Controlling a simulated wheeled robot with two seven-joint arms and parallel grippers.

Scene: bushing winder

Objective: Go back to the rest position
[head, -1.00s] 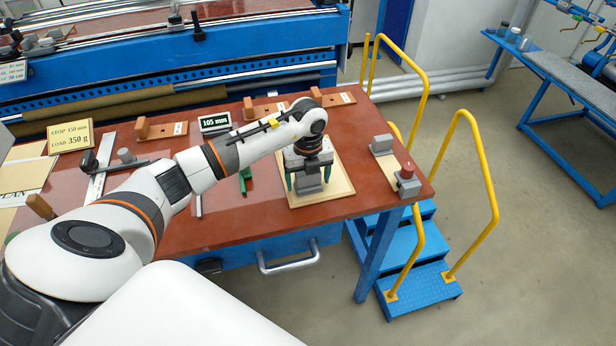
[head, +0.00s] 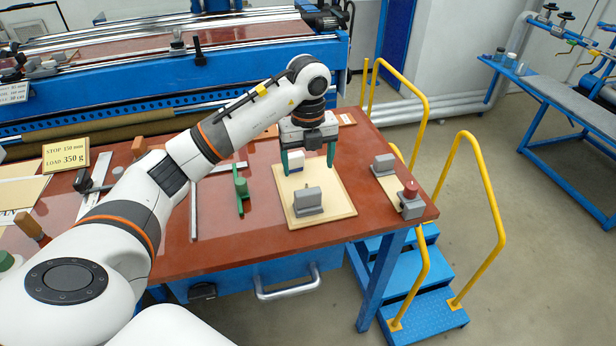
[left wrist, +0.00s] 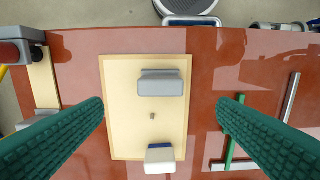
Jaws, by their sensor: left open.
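My left gripper (head: 307,166) is open and empty, with its green fingers pointing down above the far part of a pale wooden board (head: 337,205). In the left wrist view the fingers (left wrist: 160,102) are wide apart, and the board (left wrist: 117,125) lies below and between them. A grey block (head: 308,200) sits on the near part of the board, apart from the fingers. A white and blue block (head: 295,162) stands near the far edge of the board, partly behind a finger in the head view. My right gripper is in neither view.
A blue machine (head: 170,85) stands behind. Yellow rails (head: 490,190) and blue steps (head: 415,270) are at right.

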